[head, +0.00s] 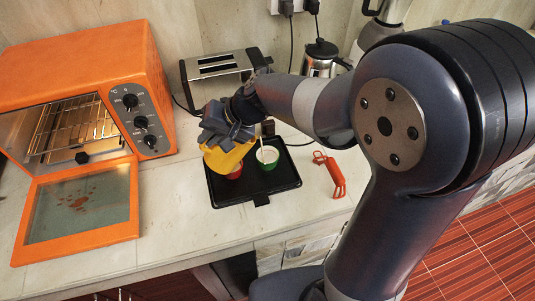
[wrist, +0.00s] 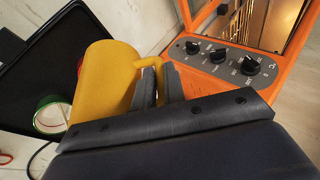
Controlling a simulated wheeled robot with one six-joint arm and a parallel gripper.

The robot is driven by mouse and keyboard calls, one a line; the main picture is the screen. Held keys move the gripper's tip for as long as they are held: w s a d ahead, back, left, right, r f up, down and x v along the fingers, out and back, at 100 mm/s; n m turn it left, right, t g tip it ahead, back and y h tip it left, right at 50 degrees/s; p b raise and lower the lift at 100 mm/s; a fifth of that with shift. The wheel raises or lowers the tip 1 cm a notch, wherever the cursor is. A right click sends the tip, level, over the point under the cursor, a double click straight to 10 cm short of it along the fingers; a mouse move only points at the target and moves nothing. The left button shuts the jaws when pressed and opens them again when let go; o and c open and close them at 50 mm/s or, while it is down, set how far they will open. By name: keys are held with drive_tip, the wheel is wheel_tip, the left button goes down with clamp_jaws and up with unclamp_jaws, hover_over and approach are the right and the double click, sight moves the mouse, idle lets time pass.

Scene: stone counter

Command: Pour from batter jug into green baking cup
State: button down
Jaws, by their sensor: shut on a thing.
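My gripper (head: 226,132) is shut on the yellow batter jug (head: 226,160), at its handle in the wrist view (wrist: 150,64). The jug (wrist: 103,75) is tilted and held above the left part of the black tray (head: 284,183). The green baking cup (head: 268,163) stands upright on the tray, right of the jug, with pale contents. It also shows at the left of the wrist view (wrist: 40,122). A thin pale streak shows at the green cup's mouth; I cannot tell whether it is flowing batter. The jug's mouth is hidden.
A toaster (head: 217,67) and a kettle (head: 320,58) stand behind. A red-orange utensil (head: 332,174) lies right of the tray.

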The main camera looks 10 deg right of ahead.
drive_tip(key=shift+w+d+r+y+b, duration=0.1)
drive_tip(key=shift+w+d+y+b, duration=0.05)
drive_tip(key=shift+d+y+b, duration=0.3)
drive_tip(key=shift+w+d+r+y+b, duration=0.1)
drive_tip(key=shift+d+y+b, duration=0.1)
drive_tip(key=shift+y+b, duration=0.3)
idle(2.6)
drive_tip(key=shift+s+a+r+h+p, duration=0.1)
drive_tip(key=shift+a+r+h+p, duration=0.2)
drive_tip(key=shift+p, duration=0.15)
drive_tip(key=a+h+p, duration=0.1)
drive_tip(key=p, duration=0.1)
drive_tip(key=s+a+h+p, duration=0.1)
drive_tip(key=p, duration=0.1)
drive_tip(key=shift+a+f+h, duration=0.2)
drive_tip(key=shift+f+h, duration=0.15)
drive_tip(key=shift+f, duration=0.05)
drive_tip(key=shift+w+f, duration=0.1)
drive_tip(key=shift+f, duration=0.25)
drive_tip(key=s+a+f+n+t+h, duration=0.1)
drive_tip(key=s+a+f+t+h, duration=0.1)
drive_tip(key=a+f+h, duration=0.3)
drive_tip(key=shift+a+f+n+h+b, duration=0.2)
drive_tip(key=shift+a+n+h+b, duration=0.2)
drive_tip(key=shift+h+b, duration=0.1)
drive_tip(key=shift+r, duration=0.1)
